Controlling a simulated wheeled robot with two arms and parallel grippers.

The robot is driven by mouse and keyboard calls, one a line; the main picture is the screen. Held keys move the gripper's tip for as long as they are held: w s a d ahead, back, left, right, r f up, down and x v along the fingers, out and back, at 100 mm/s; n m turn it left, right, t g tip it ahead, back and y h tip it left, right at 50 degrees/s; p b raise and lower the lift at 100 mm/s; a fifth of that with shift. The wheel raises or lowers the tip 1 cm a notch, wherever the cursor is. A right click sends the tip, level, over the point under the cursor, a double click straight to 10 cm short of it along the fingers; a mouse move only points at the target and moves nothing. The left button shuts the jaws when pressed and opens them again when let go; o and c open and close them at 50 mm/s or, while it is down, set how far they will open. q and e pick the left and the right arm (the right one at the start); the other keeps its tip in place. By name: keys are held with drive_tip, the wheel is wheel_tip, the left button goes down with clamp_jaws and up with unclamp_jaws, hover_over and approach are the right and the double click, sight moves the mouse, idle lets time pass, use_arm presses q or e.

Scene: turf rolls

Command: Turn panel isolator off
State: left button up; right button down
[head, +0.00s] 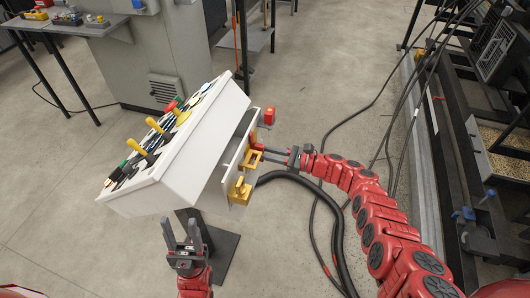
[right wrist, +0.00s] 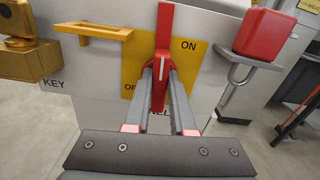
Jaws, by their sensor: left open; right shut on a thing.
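The panel isolator's red handle (right wrist: 164,28) stands about upright on a yellow plate (right wrist: 194,72) on the end face of the white control console (head: 185,165). The plate reads "ON" at the upper right; an "OF…" label at the lower left is partly hidden by my finger. My right gripper (right wrist: 159,78) is shut on the red handle, its two grey fingers on either side of it. In the head view my right gripper (head: 266,152) reaches the console's end from the right. My left gripper (head: 181,234) is open and empty, below the console's front edge.
A yellow bracket (right wrist: 93,33) and a yellow block (right wrist: 28,62) above a "KEY" label are left of the handle. A red block (right wrist: 264,33) sits on a metal hook at right. Black cables (head: 318,190) lie on the floor by my right arm.

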drive_tip(key=shift+s+a+f+n+b, duration=0.1)
drive_tip(key=shift+f+n+b, duration=0.05)
drive_tip(key=shift+n+b, duration=2.65)
drive_tip(key=shift+s+d+f+n+b, duration=0.1)
drive_tip(key=shift+s+f+n+b, duration=0.1)
drive_tip(key=shift+n+b, duration=2.65)
drive_tip(key=shift+s+a+f+n+b, duration=0.1)
drive_tip(key=shift+f+n+b, duration=0.05)
drive_tip(key=shift+n+b, duration=2.65)
drive_tip(key=c, duration=0.8)
unclamp_jaws()
drive_tip(key=shift+o, duration=0.2)
drive_tip(key=shift+r, duration=0.1)
drive_tip(key=v, duration=1.7)
drive_tip(key=shift+d+p, duration=0.2)
drive_tip(key=shift+p, duration=0.2)
